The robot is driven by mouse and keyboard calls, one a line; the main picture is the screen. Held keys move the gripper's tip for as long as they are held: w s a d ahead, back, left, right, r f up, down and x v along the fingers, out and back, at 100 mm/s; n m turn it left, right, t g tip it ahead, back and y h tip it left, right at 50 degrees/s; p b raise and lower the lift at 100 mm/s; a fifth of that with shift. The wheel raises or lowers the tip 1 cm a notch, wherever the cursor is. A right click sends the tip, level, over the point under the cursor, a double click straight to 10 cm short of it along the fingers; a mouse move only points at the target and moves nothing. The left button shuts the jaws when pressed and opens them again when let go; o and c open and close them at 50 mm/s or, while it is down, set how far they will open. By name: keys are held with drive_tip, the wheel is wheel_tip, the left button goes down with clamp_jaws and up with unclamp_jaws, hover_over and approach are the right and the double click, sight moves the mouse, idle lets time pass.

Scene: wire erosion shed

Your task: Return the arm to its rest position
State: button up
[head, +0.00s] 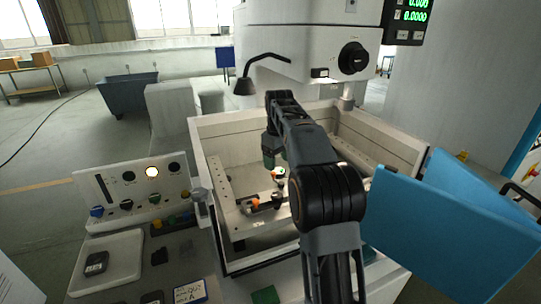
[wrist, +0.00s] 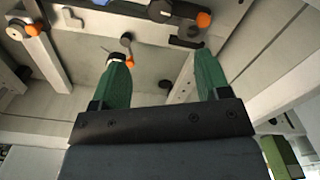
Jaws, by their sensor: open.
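My gripper shows in the wrist view (wrist: 162,75) with its two green fingers spread apart and nothing between them. In the head view my black arm reaches forward over the open machine tank (head: 212,122), and the gripper (head: 270,158) hangs inside the tank, partly hidden by the arm. Below the fingers in the wrist view are a dark clamp (wrist: 172,12) with an orange knob (wrist: 203,20) and a second orange knob (wrist: 130,62). I cannot tell whether the fingertips touch anything.
The white machine head (head: 310,45) with a black lamp (head: 244,86) stands above the tank. A blue door (head: 440,220) is open at the right. A control panel (head: 130,190) and a white tray (head: 118,250) lie at the left. Tank walls surround my gripper.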

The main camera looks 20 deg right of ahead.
drive_tip(key=f+m, duration=0.1)
drive_tip(key=s+f+m, duration=0.1)
drive_tip(key=f, duration=0.1)
drive_tip(key=a+f+m, duration=0.1)
drive_tip(key=f, duration=0.1)
drive_tip(key=shift+s+f+t, duration=0.2)
drive_tip(key=shift+s+t, duration=0.1)
drive_tip(key=s+a+f+t, duration=0.1)
drive_tip(key=s+a, duration=0.4)
drive_tip(key=s, duration=0.7)
drive_tip(key=s+a+f+m+t, duration=0.1)
drive_tip(key=s+a, duration=0.4)
drive_tip(key=s, duration=0.6)
drive_tip(key=shift+s+a+m+t, duration=0.15)
drive_tip(key=shift+s+m+t, duration=0.2)
drive_tip(key=shift+t, duration=0.55)
